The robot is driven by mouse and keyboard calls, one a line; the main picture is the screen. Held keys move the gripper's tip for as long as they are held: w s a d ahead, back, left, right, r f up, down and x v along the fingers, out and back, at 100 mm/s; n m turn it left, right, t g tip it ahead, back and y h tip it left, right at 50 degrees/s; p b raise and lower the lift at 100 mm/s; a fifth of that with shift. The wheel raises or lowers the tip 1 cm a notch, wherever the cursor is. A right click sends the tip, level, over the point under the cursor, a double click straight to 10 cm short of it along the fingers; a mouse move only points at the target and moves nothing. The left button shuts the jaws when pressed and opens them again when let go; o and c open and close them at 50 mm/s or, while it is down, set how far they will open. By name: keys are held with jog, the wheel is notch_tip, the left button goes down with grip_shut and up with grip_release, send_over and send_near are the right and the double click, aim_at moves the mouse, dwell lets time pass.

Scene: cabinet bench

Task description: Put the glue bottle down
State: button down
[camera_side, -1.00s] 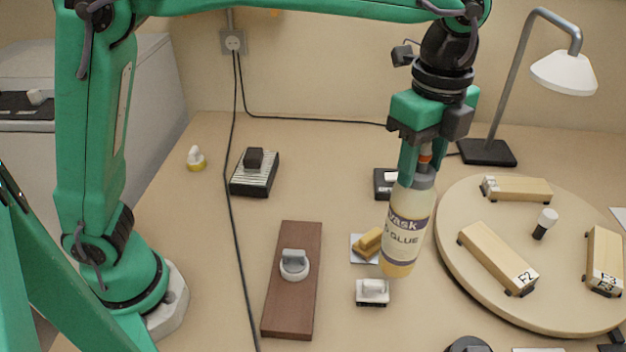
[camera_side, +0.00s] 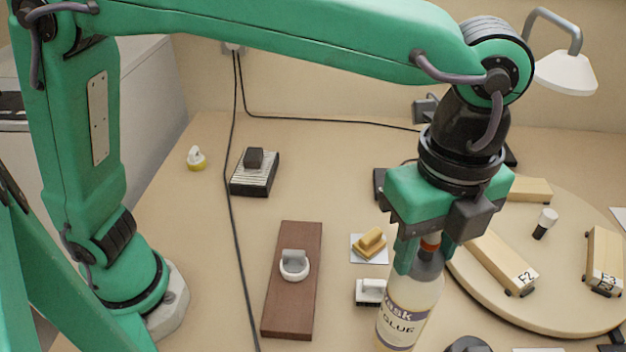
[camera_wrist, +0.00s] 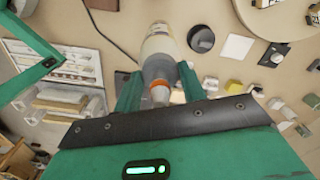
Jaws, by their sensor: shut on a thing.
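The glue bottle (camera_side: 405,312) is pale and translucent, with a grey shoulder, an orange tip and a label reading GLUE. My gripper (camera_side: 420,262) is shut on its upper part, fingers on either side of the grey shoulder. The bottle hangs nearly upright, leaning slightly, at the front of the bench in the side view. Its base is at the bottom edge of that view, so I cannot tell whether it touches the bench. The wrist view also shows the bottle (camera_wrist: 158,48) between the fingers of my gripper (camera_wrist: 160,85).
A round wooden board (camera_side: 560,312) with several labelled wooden blocks lies to the right. A white-topped brush (camera_side: 370,291) is close left of the bottle, with a yellow sponge (camera_side: 370,242) behind it. A brown plank (camera_side: 290,310) lies further left. A dark round object (camera_side: 469,345) is at front right.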

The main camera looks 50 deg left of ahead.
aim_at(414, 286)
jog(key=shift+f, duration=3.85)
jog(key=c, duration=0.8)
grip_release()
jog(key=shift+f, duration=0.15)
jog(key=shift+c, duration=0.2)
notch_tip(414, 286, up, 12)
jog(key=shift+r, duration=0.2)
